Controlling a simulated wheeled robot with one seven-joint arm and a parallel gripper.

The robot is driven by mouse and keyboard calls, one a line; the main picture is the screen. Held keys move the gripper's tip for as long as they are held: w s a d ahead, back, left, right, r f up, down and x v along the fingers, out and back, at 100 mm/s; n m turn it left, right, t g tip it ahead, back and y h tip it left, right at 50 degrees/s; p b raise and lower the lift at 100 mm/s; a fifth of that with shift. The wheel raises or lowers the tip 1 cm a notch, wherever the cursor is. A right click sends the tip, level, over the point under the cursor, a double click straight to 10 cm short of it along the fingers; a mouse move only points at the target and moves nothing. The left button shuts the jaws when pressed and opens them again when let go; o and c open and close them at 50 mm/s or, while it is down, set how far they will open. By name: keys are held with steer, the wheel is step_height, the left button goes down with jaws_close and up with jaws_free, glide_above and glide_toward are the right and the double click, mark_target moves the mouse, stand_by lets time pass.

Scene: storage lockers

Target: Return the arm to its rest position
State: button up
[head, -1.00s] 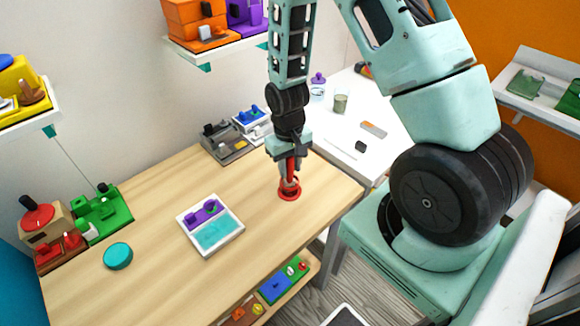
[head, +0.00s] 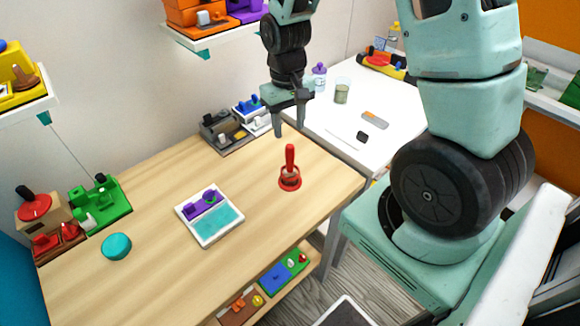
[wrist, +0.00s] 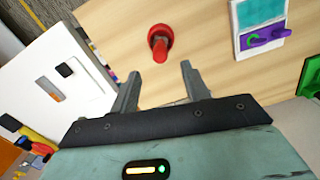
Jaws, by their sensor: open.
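My gripper (head: 289,127) is open and empty. In the wrist view the fingers (wrist: 157,85) are spread, and the red tool (wrist: 160,42) lies beyond the tips, touching neither. My arm rises from its base at the right, and its upper part runs out of the head view at the top.
A white tray with a teal area (head: 212,230) and a teal round object (head: 116,246) lie on the table. Grey and green blocks (head: 100,205) line the back edge. A wall shelf (head: 205,38) hangs near the arm. A white table (head: 355,110) stands behind.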

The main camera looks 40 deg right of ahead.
step_height(320, 180, up, 7)
steer(key=shift+w+b, duration=0.2)
steer(key=shift+b, duration=0.1)
steer(key=s+a+n+b, duration=0.1)
steer(key=s+a+n, duration=0.25)
steer(key=a, duration=0.45)
steer(key=s+a+n+b, duration=0.15)
steer(key=s+a, duration=0.25)
steer(key=a, duration=0.4)
steer(key=s+a+n, duration=0.4)
steer(key=s+a, duration=0.2)
steer(key=s, duration=0.5)
steer(key=shift+a+r+n+t+y, duration=0.25)
steer(key=shift+a+n+t+y, duration=0.05)
steer(key=shift+a, duration=0.05)
